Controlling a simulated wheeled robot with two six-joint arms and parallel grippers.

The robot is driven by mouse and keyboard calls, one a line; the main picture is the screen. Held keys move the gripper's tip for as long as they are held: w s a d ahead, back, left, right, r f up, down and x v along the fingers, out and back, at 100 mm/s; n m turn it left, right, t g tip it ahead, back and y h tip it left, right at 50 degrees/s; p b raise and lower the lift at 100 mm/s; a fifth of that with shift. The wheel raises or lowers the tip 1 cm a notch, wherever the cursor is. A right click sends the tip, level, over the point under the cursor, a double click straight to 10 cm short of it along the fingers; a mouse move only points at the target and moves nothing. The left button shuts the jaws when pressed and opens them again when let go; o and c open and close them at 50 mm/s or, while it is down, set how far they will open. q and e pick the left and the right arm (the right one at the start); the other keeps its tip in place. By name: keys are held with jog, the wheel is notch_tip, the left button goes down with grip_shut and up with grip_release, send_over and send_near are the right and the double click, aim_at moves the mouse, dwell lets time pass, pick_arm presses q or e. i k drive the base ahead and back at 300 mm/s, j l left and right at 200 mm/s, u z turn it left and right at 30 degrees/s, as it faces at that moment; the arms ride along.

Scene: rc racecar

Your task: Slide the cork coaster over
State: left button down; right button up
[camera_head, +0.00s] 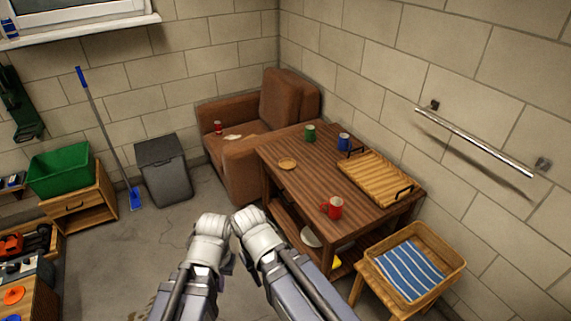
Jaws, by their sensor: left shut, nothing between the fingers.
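A small round tan cork coaster (287,164) lies flat on the brown wooden table (303,185), near its left edge. Nothing stands on the coaster. My two arms come up from the bottom of the view, and their white joints are close together in front of the table. Little of my left gripper (228,264) shows between the arms; it is shut and empty, well short of the coaster and apart from it. My right gripper is hidden behind my own arm.
A red mug (333,208), green mug (309,133), blue mug (344,142) and slatted wooden tray (375,177) stand on the table. A brown armchair (240,118) is behind it. A basket (413,262) sits at right. Table space around the coaster is clear.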

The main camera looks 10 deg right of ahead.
aim_at(287, 164)
jog(key=i+j+z, duration=0.4)
jog(key=i, duration=0.45)
jog(key=i+j+z, duration=0.35)
jog(key=i+j, duration=0.45)
